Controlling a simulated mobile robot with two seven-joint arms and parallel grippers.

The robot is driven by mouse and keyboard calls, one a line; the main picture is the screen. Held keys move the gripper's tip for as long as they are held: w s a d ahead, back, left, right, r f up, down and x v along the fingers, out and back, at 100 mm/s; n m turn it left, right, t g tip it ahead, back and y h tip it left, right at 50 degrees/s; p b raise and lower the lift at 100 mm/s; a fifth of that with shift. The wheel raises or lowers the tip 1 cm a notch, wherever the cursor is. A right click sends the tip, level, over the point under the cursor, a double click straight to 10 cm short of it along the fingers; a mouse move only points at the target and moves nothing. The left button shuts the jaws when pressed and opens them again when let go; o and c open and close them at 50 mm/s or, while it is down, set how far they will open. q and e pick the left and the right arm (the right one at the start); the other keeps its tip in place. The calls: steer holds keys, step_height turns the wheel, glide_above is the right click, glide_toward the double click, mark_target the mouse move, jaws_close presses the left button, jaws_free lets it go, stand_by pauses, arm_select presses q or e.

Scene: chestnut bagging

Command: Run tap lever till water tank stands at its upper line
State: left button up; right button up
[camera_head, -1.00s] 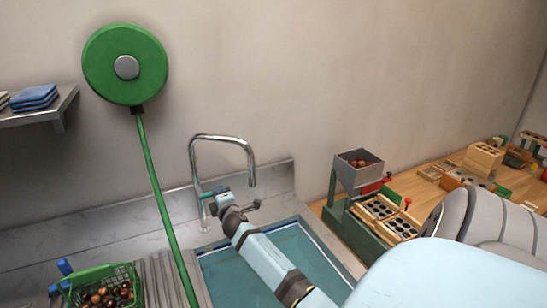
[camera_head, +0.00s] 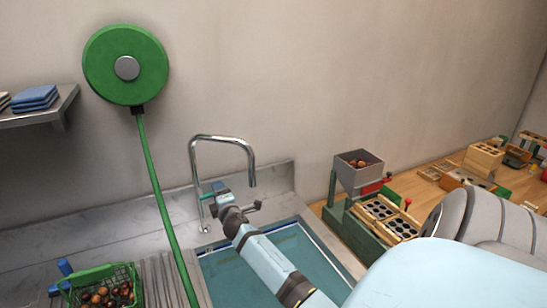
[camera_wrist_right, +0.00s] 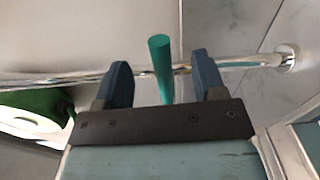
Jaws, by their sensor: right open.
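The metal tap (camera_head: 222,138) arches over the back of the water tank (camera_head: 325,250). Teal water (camera_head: 262,272) fills the tank to near a dark blue line on its inner wall; I cannot tell the exact gap. No stream shows below the spout. My right gripper (camera_head: 213,192) is at the tap's base. In the right wrist view, the green tap lever (camera_wrist_right: 161,72) stands between the two blue fingers of my right gripper (camera_wrist_right: 161,80), with a gap on both sides. My left gripper is not in view.
A green hose hangs from a round green reel (camera_head: 124,66) left of the tap. A green basket of chestnuts (camera_head: 100,292) stands at the lower left.

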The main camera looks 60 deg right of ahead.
steer(key=p+v, duration=0.1)
steer(key=v, duration=0.7)
steer(key=shift+s, duration=0.2)
steer(key=shift+a, duration=0.1)
stand_by(0.3)
